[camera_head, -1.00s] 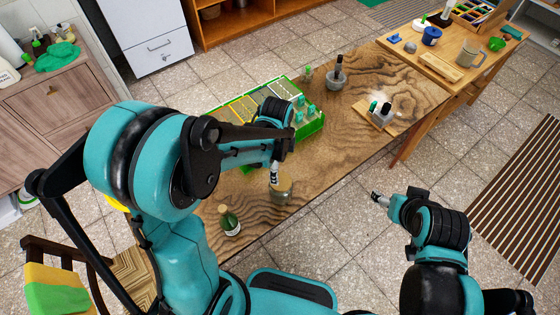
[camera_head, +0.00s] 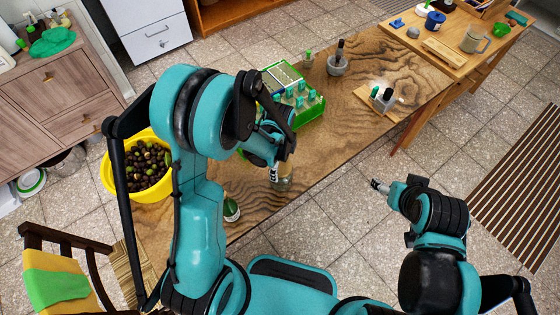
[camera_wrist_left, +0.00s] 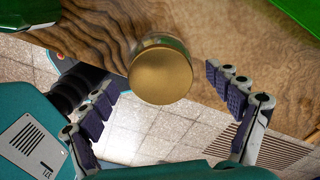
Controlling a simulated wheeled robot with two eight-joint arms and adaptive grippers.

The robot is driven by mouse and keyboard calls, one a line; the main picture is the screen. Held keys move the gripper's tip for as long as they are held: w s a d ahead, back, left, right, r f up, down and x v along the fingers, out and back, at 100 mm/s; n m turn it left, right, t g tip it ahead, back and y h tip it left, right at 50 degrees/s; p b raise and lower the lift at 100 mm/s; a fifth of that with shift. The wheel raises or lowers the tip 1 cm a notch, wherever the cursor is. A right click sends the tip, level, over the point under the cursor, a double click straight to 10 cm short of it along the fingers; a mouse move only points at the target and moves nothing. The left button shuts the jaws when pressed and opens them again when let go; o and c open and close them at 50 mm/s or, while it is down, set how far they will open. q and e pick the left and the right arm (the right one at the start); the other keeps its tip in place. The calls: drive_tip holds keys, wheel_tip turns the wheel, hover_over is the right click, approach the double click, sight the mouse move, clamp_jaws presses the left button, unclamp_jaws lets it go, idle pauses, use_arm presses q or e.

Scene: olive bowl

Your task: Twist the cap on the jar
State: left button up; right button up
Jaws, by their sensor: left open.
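The jar (camera_head: 285,173) stands on the wooden table near its front edge, partly hidden by my left gripper (camera_head: 273,174) in the head view. In the left wrist view its round, golden-brown cap (camera_wrist_left: 160,76) faces the camera, with a little of the glass showing behind it. My left gripper (camera_wrist_left: 168,105) is open, its dark-padded fingers spread to either side of the cap and apart from it. My right gripper (camera_head: 379,187) is off the table's front edge, away from the jar; its jaws are too small to read.
A green bottle (camera_head: 231,208) stands on the table left of the jar. A green-edged tray (camera_head: 314,113) is behind. A yellow bowl of olives (camera_head: 112,178) is at the left. A mortar (camera_head: 338,66) and a small caddy (camera_head: 382,101) stand farther right. The table (camera_head: 340,125) is clear right of the jar.

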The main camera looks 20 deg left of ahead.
use_arm(q)
drive_tip(key=c, duration=1.2)
drive_tip(key=shift+m+b, duration=0.45)
drive_tip(key=shift+m, duration=1.85)
drive_tip(key=shift+b, duration=0.35)
drive_tip(key=m, duration=0.2)
drive_tip(key=shift+w+m+b, duration=0.1)
drive_tip(key=shift+m+b, duration=0.2)
drive_tip(key=shift+b, duration=0.1)
drive_tip(key=shift+d+m, duration=0.1)
drive_tip(key=shift+m, duration=0.9)
